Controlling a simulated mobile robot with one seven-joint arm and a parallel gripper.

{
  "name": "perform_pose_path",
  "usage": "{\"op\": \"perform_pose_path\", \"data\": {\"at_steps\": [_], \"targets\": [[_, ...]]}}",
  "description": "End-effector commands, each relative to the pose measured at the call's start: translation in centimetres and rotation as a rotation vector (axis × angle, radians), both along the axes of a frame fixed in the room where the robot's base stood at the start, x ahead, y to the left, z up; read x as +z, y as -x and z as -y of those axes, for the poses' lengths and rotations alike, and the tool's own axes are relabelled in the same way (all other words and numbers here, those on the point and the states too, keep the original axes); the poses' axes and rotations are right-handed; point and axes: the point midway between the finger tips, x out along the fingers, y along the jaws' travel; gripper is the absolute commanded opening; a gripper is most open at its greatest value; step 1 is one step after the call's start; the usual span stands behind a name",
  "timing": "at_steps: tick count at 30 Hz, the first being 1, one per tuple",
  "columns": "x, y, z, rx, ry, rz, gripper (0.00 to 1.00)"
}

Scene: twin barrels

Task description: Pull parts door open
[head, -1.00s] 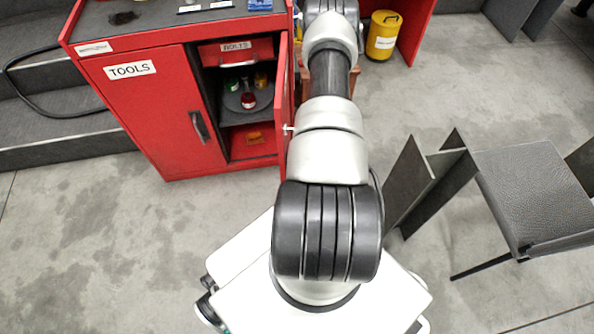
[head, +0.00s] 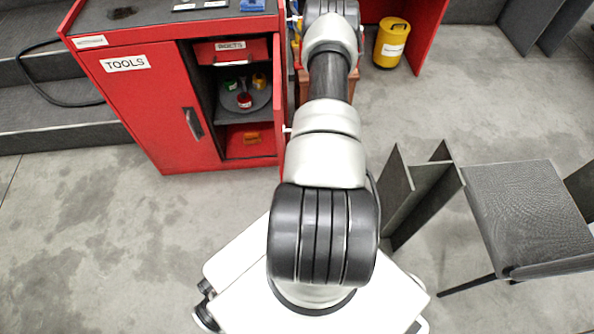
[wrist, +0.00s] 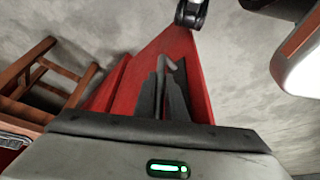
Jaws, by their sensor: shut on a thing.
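The red cabinet (head: 155,85) stands at the upper left of the head view. Its right-hand door (head: 281,95) is swung open and shows nearly edge-on beside my arm. Behind it is the open compartment with a drawer and shelves. In the wrist view the door (wrist: 198,85) is a red panel running away from the camera. My gripper (wrist: 166,98) is shut on the grey door handle (wrist: 173,65) in front of the panel. The gripper is hidden behind my arm in the head view.
The TOOLS door (head: 150,110) is shut. Small jars stand on a round tray (head: 252,100) inside the cabinet. A yellow canister (head: 391,42) stands at the upper right. Dark metal beams (head: 420,190) and a dark chair (head: 525,215) are at right. The floor at lower left is clear.

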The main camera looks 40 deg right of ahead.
Motion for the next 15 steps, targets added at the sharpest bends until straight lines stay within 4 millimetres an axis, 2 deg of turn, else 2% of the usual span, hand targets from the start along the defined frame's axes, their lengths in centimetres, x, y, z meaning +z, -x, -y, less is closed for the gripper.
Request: {"op": "perform_pose_path", "data": {"at_steps": [7,8,11,15], "targets": [[0.06,-0.16,-0.04,-0.001,-0.001,0.004,0.00],[0.06,-0.17,-0.04,-0.001,-0.001,0.004,0.13],[0.05,-0.14,-0.04,-0.001,-0.001,0.003,0.29],[0.03,-0.09,-0.04,0.000,-0.001,0.002,0.29]]}}
